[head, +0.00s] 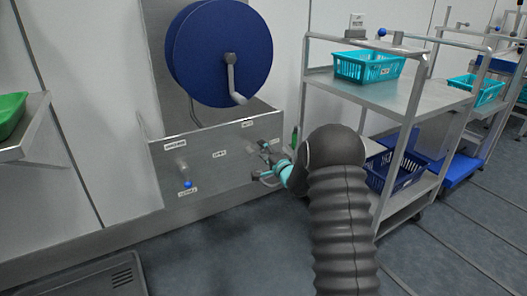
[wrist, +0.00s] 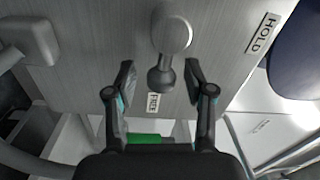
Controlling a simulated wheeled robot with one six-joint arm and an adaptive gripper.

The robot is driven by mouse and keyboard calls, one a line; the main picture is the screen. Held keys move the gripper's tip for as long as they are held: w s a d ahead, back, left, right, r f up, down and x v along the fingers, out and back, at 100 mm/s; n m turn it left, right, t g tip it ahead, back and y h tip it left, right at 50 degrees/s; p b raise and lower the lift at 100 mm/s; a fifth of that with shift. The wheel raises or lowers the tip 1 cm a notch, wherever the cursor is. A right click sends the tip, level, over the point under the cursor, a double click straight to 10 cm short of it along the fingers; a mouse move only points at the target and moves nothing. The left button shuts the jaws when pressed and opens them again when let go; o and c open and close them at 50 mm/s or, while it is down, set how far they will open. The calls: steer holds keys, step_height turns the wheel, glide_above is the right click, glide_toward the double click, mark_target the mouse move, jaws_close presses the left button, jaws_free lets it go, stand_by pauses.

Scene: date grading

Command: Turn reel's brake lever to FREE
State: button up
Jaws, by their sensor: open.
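The brake lever (wrist: 161,76) is grey with a rounded end and comes off a round hub (wrist: 174,28) on the metal panel (head: 218,178). In the wrist view its end points toward the FREE label (wrist: 153,103); the HOLD label (wrist: 262,33) is off to the right. My gripper (wrist: 160,72) is open, with one finger on each side of the lever's end and a visible gap to each. In the head view my gripper (head: 268,162) is at the panel's right part and hides most of the lever. The blue reel (head: 205,50) is above the panel.
The reel's crank handle (head: 232,80) sticks out above the panel. A blue knob (head: 187,184) is on the panel's left. A shelf cart (head: 425,98) with a turquoise basket (head: 368,68) stands close to the right.

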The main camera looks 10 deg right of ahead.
steer(key=v, duration=1.1)
steer(key=shift+s, duration=0.3)
